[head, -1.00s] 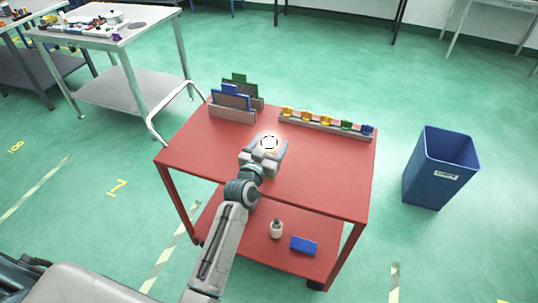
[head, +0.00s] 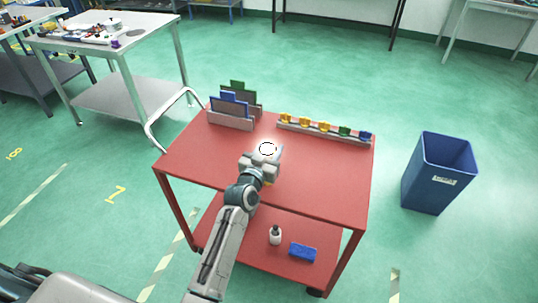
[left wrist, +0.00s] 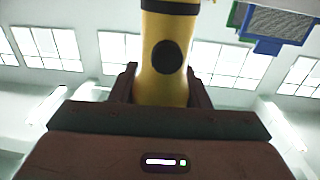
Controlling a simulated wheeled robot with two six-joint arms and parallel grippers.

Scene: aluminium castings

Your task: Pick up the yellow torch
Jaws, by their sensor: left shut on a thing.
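The yellow torch stands on the red cart (head: 310,185). In the head view I see mainly its pale round end with a dark rim (head: 267,149), facing up between my fingers. In the left wrist view its yellow body (left wrist: 163,75) has a black round button and a black band and sits between both fingers. My left gripper (head: 265,157) is shut on the torch; it also shows in the left wrist view (left wrist: 160,92). The gripper hides the torch's lower part, so I cannot tell whether its base touches the cart top. My right gripper is not in view.
A rack with blue and green boards (head: 232,110) stands at the cart's back left. A rail with several coloured pieces (head: 324,130) lies along the back right. A bottle (head: 275,236) and a blue box (head: 303,252) are on the lower shelf. A blue bin (head: 438,172) stands right.

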